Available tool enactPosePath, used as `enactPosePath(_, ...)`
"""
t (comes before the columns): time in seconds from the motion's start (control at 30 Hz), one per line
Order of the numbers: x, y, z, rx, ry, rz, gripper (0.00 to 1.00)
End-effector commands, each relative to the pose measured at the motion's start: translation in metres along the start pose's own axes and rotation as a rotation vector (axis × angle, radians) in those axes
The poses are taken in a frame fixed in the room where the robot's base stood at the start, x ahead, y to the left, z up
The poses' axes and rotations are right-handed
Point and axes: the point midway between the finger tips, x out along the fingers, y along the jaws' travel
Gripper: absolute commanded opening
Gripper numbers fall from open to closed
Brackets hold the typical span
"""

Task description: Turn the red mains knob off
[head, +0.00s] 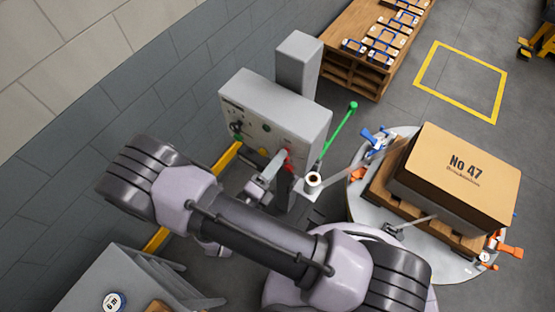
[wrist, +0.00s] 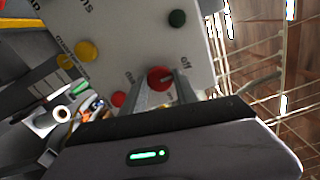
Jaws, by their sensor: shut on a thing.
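My gripper (wrist: 164,88) is shut on the knob, one finger on each side. The fingers hide part of it, and I cannot tell exactly which way it points. In the head view the grey control box (head: 262,98) stands by the wall, and my gripper (head: 278,163) reaches its front face at the red knob (head: 288,158).
A smaller red button (wrist: 118,99), yellow buttons (wrist: 88,51) and a green button (wrist: 177,18) are close by on the panel. Right of the box are a green-tipped lever (head: 338,127) and a turntable (head: 357,198) bearing a carton (head: 457,165) on a pallet.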

Motion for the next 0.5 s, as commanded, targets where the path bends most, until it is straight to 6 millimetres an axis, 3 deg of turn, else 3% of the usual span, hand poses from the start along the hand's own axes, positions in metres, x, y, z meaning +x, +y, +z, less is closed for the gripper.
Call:
enactPosePath(0.43,-0.0001,0.0001,0.0,-0.01,-0.001,0.0,0.0)
enactPosePath(0.47,-0.0001,0.0001,0.0,-0.01,-0.001,0.0,0.4)
enactPosePath(0.5,0.0,0.0001,0.0,-0.009,-0.001,0.0,0.47)
